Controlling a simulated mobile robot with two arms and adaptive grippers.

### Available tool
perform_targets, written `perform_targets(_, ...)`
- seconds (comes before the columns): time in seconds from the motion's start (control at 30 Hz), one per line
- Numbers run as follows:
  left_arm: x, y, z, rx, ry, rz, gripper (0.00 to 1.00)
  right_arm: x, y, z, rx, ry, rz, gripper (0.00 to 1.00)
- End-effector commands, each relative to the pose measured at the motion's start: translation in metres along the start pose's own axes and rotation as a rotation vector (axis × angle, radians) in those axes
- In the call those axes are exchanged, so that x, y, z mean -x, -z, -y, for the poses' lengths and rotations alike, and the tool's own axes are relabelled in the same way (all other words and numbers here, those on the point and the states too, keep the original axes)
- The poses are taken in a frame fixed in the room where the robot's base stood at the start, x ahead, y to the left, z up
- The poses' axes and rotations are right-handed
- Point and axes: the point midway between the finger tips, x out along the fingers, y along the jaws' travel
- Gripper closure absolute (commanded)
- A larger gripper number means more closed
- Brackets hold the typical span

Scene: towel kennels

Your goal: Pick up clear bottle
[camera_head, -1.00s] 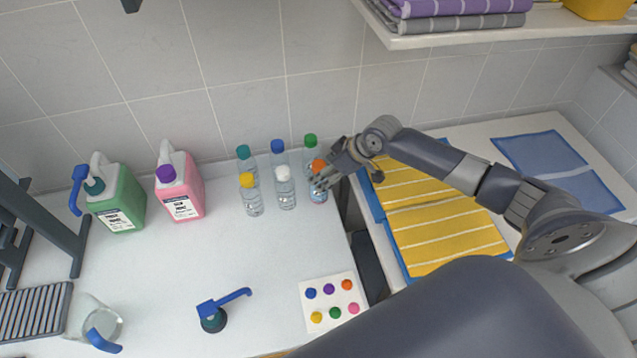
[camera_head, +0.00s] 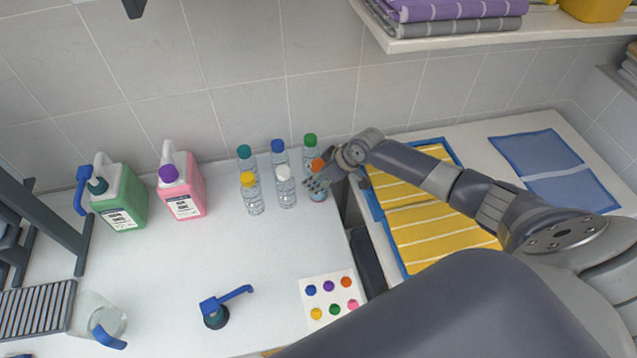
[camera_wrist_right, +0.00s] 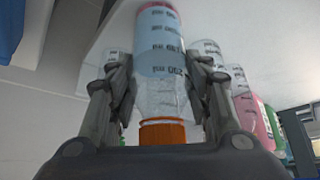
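Several clear bottles stand in two rows near the wall in the head view. The front row has a yellow-capped bottle (camera_head: 254,201), a white-capped bottle (camera_head: 287,194) and an orange-capped bottle (camera_head: 319,193). Behind them stand teal-capped (camera_head: 245,155), blue-capped (camera_head: 279,156) and green-capped (camera_head: 310,146) ones. My right gripper (camera_head: 314,181) is at the orange-capped bottle. In the right wrist view my right gripper's fingers (camera_wrist_right: 162,75) stand on either side of this clear bottle (camera_wrist_right: 160,96), very close to it; firm contact cannot be told. My left gripper is out of view.
A green jug (camera_head: 126,198) and a pink jug (camera_head: 184,191) stand left of the bottles. A blue pump head (camera_head: 222,305), a card with coloured dots (camera_head: 333,299) and a clear pitcher (camera_head: 98,318) lie nearer. Yellow striped towels (camera_head: 425,210) are at right, under a shelf (camera_head: 440,38).

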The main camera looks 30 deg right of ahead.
Motion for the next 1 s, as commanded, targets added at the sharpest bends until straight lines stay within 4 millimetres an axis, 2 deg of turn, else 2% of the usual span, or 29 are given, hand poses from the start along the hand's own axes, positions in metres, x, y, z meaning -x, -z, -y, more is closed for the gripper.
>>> perform_targets(0.43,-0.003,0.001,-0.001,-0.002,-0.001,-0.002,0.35,0.004,0.003,0.000,0.001,0.001,0.000,0.76)
perform_targets(0.67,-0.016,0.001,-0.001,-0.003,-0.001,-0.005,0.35,0.025,0.017,-0.001,0.003,-0.002,-0.004,0.76)
perform_targets(1.0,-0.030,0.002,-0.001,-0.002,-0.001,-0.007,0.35,0.066,-0.033,0.037,0.004,0.000,0.005,0.76)
